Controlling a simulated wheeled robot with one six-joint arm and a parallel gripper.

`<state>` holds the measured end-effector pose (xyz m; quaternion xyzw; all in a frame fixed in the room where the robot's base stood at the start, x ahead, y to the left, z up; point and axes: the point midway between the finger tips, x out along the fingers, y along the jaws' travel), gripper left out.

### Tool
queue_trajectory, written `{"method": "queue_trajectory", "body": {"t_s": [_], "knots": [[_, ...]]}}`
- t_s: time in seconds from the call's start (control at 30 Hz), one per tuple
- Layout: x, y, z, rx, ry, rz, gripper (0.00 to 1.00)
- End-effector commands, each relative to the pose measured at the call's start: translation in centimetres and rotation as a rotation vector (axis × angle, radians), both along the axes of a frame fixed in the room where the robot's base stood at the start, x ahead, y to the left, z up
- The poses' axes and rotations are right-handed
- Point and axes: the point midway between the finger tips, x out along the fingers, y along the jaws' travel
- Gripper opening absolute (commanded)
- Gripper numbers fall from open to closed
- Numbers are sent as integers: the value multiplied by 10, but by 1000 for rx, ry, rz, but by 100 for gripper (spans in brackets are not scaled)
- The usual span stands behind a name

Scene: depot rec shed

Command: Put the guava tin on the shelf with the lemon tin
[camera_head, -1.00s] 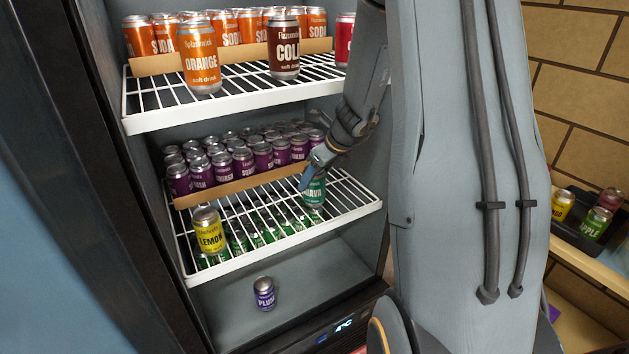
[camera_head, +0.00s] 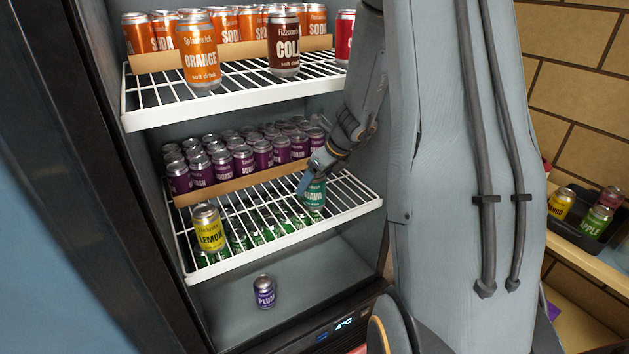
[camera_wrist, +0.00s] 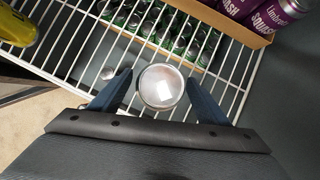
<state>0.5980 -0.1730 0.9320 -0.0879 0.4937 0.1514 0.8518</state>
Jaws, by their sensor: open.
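The teal guava tin (camera_head: 314,194) stands upright on the middle wire shelf (camera_head: 237,264), toward its right side. The yellow lemon tin (camera_head: 208,229) stands on the same shelf at the front left. My gripper (camera_head: 312,184) is at the guava tin from above. In the wrist view, the guava tin's silver top (camera_wrist: 160,87) lies between the two blue fingers of my open gripper (camera_wrist: 160,92), with a gap on each side. The lemon tin shows at the upper left edge of the wrist view (camera_wrist: 16,27).
Purple squash tins (camera_head: 243,160) stand behind a cardboard strip (camera_head: 232,187) at the back of this shelf. The upper shelf (camera_head: 235,100) holds orange and cola tins. A plum tin (camera_head: 264,292) stands on the fridge floor. The shelf's front between the lemon and guava tins is free.

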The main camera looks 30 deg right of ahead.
Motion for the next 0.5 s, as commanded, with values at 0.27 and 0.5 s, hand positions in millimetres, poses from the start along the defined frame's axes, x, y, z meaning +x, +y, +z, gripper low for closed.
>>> {"method": "queue_trajectory", "body": {"t_s": [0.27, 0.5], "knots": [[-15, -7, 33, -2, -4, 0, 70], [-31, -12, 61, -1, -2, -1, 70]]}}
